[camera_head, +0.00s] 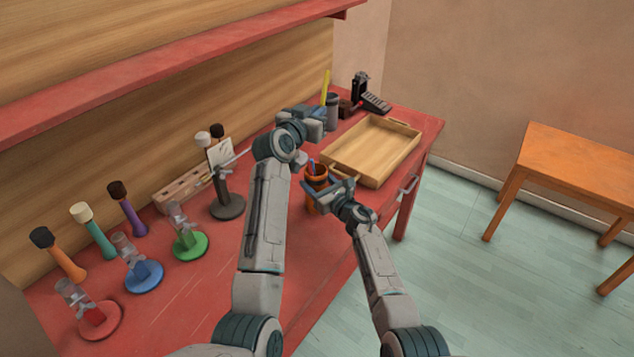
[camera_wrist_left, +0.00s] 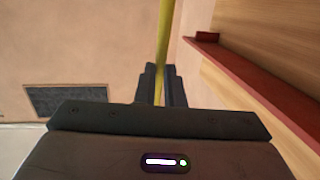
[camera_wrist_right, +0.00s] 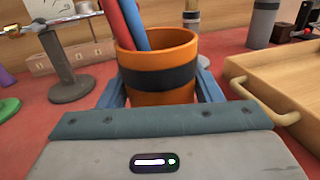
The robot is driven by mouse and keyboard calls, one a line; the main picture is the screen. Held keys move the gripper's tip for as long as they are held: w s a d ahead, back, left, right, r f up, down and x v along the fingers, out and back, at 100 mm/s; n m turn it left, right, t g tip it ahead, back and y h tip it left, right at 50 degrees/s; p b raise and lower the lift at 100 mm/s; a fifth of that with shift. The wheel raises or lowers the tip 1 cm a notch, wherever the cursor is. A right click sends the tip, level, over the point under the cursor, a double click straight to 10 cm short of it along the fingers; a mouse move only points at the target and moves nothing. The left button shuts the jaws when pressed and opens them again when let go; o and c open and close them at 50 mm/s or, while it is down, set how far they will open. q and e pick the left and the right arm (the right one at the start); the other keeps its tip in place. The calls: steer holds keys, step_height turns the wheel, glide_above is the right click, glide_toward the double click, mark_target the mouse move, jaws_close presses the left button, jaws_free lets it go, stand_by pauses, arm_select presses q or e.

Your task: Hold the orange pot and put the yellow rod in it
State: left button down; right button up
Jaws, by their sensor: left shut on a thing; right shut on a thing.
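The orange pot (camera_head: 316,173) stands on the red bench. In the right wrist view the pot (camera_wrist_right: 158,102) has a dark band, and a red rod (camera_wrist_right: 123,22) and a blue rod (camera_wrist_right: 135,25) lean in it. My right gripper (camera_head: 330,188) is shut on the pot, one finger on each side. My left gripper (camera_head: 322,115) is shut on the yellow rod (camera_head: 325,85), above and beyond the pot. The rod (camera_wrist_left: 164,35) is roughly upright between the fingers in the left wrist view. Its lower end is hidden in the head view.
A wooden tray (camera_head: 412,132) lies right of the pot. A grey cup (camera_head: 333,112) and a black device (camera_head: 372,100) stand behind. Mallets and coloured stands, including a dark one (camera_head: 228,205), fill the left. A red shelf (camera_head: 150,68) overhangs the bench.

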arm_select(q)
steer(key=shift+f, duration=4.95)
steer(key=c, duration=1.5)
jaws_free()
steer(key=shift+o, duration=0.2)
step_height(320, 180, up, 10)
steer(key=shift+f, duration=0.1)
arm_select(e)
steer(key=o, duration=1.2)
steer(key=shift+c, duration=0.2)
